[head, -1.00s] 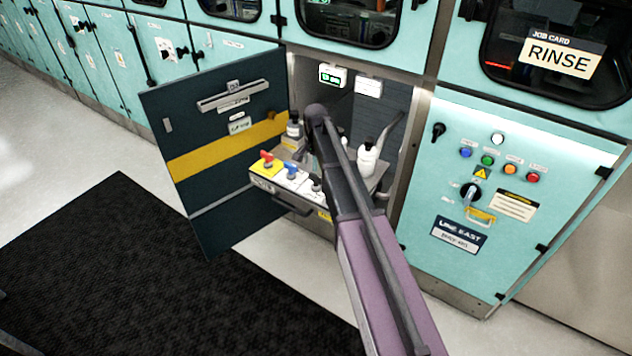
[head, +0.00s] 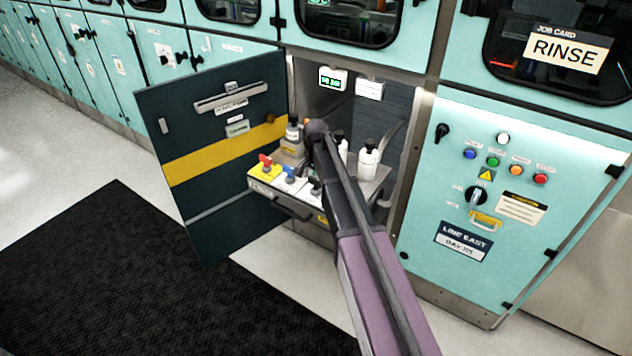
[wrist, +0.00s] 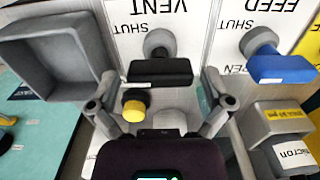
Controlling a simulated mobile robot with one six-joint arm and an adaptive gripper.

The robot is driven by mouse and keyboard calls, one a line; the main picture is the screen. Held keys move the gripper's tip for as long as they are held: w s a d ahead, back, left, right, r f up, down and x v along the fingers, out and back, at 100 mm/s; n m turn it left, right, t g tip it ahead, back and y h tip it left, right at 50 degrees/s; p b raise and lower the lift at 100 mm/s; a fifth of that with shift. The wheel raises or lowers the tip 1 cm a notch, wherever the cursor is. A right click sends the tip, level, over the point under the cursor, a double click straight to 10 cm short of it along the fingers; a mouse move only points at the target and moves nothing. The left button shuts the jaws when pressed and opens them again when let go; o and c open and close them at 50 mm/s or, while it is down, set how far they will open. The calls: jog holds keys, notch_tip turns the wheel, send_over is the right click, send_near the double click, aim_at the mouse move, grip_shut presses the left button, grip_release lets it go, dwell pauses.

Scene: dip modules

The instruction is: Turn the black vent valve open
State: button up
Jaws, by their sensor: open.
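The black vent valve (wrist: 160,72) sits on a white panel under an upside-down VENT label in the wrist view. Its bar handle lies crosswise below a grey round hub, with an upside-down SHUT label at upper left. My gripper (wrist: 159,80) is open, with one finger on each side of the black handle and gaps between. In the head view the black valve (head: 315,186) is at the right end of the tray's valve row, beside my arm. My gripper is hidden there behind the arm.
A blue feed valve (wrist: 283,69) is close on the right. A grey box-like part (wrist: 50,90) stands at left, and a yellow-capped item (wrist: 134,110) lies just below the black handle. White bottles (head: 368,160) stand behind on the tray. The open cabinet door (head: 215,205) is at left.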

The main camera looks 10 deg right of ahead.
jog(key=c, duration=1)
jog(key=shift+o, duration=0.2)
jog(key=shift+n, duration=0.4)
jog(key=n, duration=0.3)
jog(key=shift+n, duration=0.3)
jog(key=n, duration=0.4)
jog(key=shift+n, duration=0.3)
jog(key=n, duration=0.4)
jog(key=shift+s, duration=0.1)
jog(key=n, duration=0.5)
